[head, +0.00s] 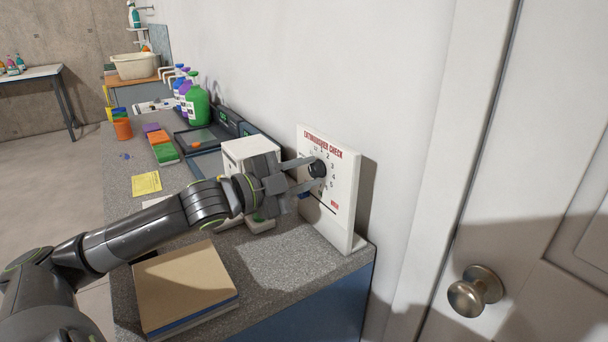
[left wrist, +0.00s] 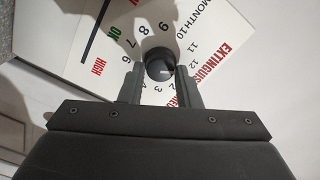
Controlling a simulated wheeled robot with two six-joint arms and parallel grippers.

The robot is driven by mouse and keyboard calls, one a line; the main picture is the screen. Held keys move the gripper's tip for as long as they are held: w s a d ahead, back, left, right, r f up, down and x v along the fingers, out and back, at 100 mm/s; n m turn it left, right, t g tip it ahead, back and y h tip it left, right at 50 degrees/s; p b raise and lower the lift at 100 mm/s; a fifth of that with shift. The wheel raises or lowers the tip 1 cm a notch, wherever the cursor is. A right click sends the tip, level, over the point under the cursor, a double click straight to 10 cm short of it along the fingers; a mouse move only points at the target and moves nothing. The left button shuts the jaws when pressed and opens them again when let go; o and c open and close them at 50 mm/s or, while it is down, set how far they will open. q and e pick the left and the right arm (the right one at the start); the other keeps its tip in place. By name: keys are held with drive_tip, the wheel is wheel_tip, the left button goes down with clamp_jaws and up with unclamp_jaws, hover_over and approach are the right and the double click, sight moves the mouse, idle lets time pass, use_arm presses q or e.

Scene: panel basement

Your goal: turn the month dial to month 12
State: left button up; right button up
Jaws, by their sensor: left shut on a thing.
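The white "Extinguisher check" board (head: 345,197) stands upright near the counter's end, against the wall. Its black round month dial (head: 317,168) sits amid a ring of printed numbers, and the dial also shows in the left wrist view (left wrist: 158,62). My left gripper (head: 311,173) reaches it from the left and is shut on the dial, one finger on each side. In the left wrist view a small pale mark on the dial lies on the side of 12 and 1; which number it points at I cannot tell exactly. My right gripper is out of view.
A white box (head: 248,152) stands behind my left wrist. A brown-topped book stack (head: 186,285) lies on the grey counter (head: 282,262) in front. Green and purple bottles (head: 195,103) stand farther back. A door with a round knob (head: 475,291) is at the right.

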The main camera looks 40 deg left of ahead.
use_arm(q)
drive_tip(key=o, duration=1)
drive_tip(key=shift+c, duration=0.2)
